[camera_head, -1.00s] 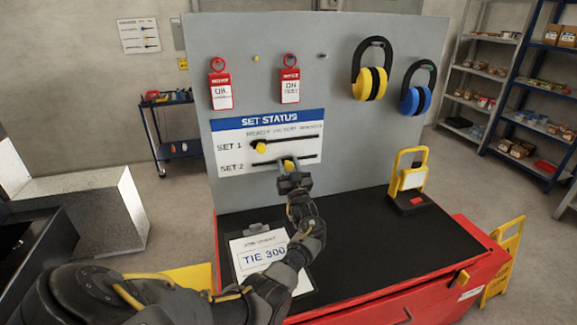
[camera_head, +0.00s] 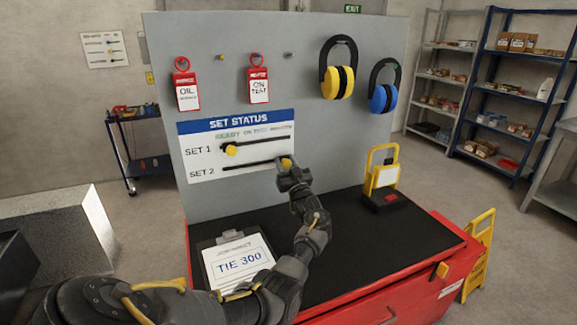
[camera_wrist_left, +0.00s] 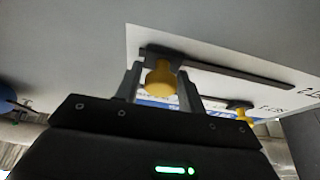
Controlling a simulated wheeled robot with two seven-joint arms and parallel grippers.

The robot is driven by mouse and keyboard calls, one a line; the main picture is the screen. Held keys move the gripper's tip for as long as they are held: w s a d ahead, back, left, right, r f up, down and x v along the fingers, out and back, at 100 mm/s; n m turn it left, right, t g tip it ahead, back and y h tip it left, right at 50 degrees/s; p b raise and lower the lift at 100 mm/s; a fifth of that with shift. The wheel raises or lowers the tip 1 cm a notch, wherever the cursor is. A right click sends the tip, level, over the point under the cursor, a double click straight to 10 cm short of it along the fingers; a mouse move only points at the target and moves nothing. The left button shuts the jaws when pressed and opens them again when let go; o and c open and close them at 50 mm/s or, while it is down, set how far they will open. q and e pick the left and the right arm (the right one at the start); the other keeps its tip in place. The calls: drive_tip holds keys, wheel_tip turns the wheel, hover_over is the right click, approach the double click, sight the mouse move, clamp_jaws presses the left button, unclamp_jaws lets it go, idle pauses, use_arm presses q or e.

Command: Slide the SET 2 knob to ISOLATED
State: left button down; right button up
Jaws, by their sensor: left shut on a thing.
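The SET STATUS panel (camera_head: 238,122) is on the grey upright board, with a dark slot for each set. The yellow SET 2 knob (camera_head: 286,162) is at or very near the right end of the lower slot, under the right-hand heading, whose lettering is blurred. My left gripper (camera_head: 288,169) is shut on this knob. In the left wrist view, the SET 2 knob (camera_wrist_left: 161,78) shows between the fingers of the left gripper (camera_wrist_left: 163,88), by the slot's end. The SET 1 knob (camera_head: 231,150) is near the left end of the upper slot. My right gripper is out of view.
Red tags (camera_head: 259,86) and ear defenders (camera_head: 339,68) hang on the board above. A yellow-framed lamp (camera_head: 382,172) stands on the black bench top (camera_head: 350,235), right of my forearm. A clipboard (camera_head: 236,262) lies at left. The bench middle is otherwise clear.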

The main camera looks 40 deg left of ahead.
use_arm(q)
drive_tip(key=c, duration=1.2)
unclamp_jaws()
drive_tip(key=shift+w+d, duration=0.1)
drive_tip(key=shift+o, duration=0.5)
drive_tip(key=shift+w, duration=0.15)
drive_tip(key=shift+f+t, duration=0.1)
drive_tip(key=shift+t, duration=0.2)
drive_tip(key=shift+s+d+f, duration=0.2)
drive_tip(key=shift+d, duration=0.1)
drive_tip(key=b+v, duration=0.2)
drive_tip(key=v, duration=0.8)
drive_tip(key=shift+r, duration=0.2)
drive_tip(key=shift+d, duration=0.1)
